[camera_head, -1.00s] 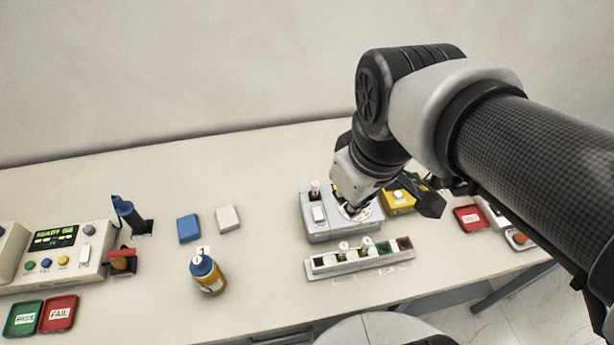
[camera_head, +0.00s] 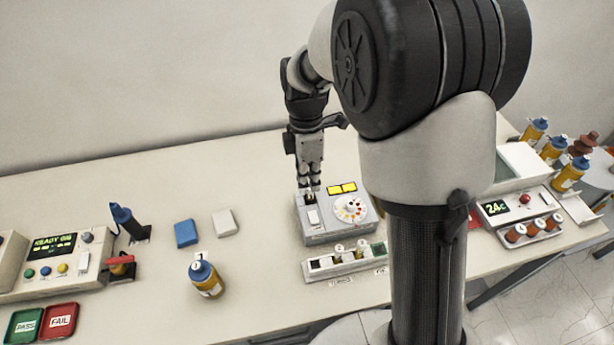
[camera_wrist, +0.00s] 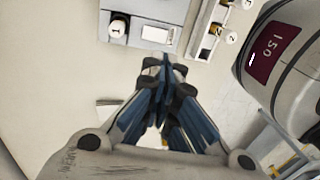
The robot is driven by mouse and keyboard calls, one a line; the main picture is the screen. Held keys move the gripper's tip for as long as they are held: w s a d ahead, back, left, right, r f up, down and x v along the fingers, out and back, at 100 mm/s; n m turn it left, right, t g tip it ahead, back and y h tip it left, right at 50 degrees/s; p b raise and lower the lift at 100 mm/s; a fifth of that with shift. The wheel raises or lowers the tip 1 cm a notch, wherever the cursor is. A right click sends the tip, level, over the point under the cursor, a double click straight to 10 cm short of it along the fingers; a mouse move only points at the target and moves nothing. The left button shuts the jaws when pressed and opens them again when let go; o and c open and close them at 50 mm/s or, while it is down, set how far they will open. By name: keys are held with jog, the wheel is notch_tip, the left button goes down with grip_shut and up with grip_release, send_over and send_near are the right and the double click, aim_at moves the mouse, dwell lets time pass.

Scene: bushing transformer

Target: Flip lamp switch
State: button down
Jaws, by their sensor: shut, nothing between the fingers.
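A grey box (camera_head: 328,232) stands on the table with a round dial (camera_head: 350,208) and two lit yellow windows (camera_head: 342,188). A white rectangular rocker (camera_head: 313,216), which looks like the lamp switch, is on its left part; it also shows in the wrist view (camera_wrist: 156,34). Which way it is tipped I cannot tell. My gripper (camera_head: 309,189) points down over the box's back left part, behind the rocker. In the wrist view my gripper (camera_wrist: 166,70) is shut and empty, its tips just below the box's edge in the picture. A cap marked 1 (camera_wrist: 118,27) sits beside the rocker.
A rack (camera_head: 340,262) with small numbered vials lies in front of the box. A numbered bottle (camera_head: 206,279) and blue and white blocks (camera_head: 186,233) are to the left. My arm hides table to the right of the box.

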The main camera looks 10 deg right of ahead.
aim_at(313, 218)
jog(key=f+b, duration=0.1)
jog(key=f, duration=0.2)
jog(key=s+f+b, duration=0.1)
jog(key=f, duration=0.3)
jog(key=f+b, duration=0.1)
jog(key=f, duration=0.3)
jog(key=shift+s, duration=0.2)
jog(key=shift+r, duration=0.1)
